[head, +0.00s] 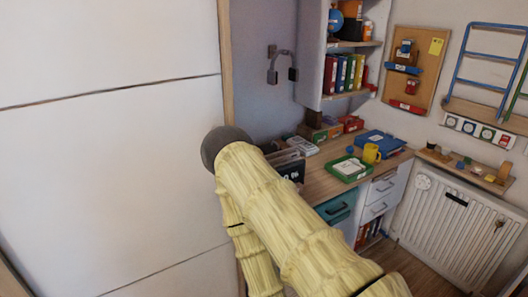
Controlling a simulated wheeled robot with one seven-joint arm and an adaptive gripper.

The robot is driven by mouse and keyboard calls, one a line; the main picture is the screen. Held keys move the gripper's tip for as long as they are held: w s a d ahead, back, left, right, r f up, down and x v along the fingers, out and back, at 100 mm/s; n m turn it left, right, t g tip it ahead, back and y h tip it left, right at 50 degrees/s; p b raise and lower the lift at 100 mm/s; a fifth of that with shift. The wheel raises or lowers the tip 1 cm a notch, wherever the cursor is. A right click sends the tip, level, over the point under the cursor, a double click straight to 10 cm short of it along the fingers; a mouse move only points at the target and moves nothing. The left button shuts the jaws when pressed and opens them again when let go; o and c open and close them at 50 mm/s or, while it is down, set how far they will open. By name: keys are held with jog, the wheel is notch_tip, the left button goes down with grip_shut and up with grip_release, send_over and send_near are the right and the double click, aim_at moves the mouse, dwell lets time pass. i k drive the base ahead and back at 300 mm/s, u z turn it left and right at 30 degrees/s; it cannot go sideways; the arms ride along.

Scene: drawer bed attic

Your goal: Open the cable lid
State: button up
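I cannot make out the cable lid in the head view. The wooden desk (321,186) stands at the middle right, and part of its top is hidden behind my yellow-sleeved arm. My arm rises from the lower right to a dark rounded joint, and a second sleeved part drops from there toward the bottom edge. My gripper is not in view, so I cannot see whether it is open or shut.
The desk bears a green tray (349,169), a yellow mug (371,153), a blue binder (381,140) and a dark display box (290,170). A teal drawer (337,208) is below. A white radiator (455,228) stands right. A large white panel (110,140) fills the left.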

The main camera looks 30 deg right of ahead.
aim_at(271, 147)
jog(key=z, duration=2.8)
jog(key=i, duration=1.8)
jog(key=u, duration=2.9)
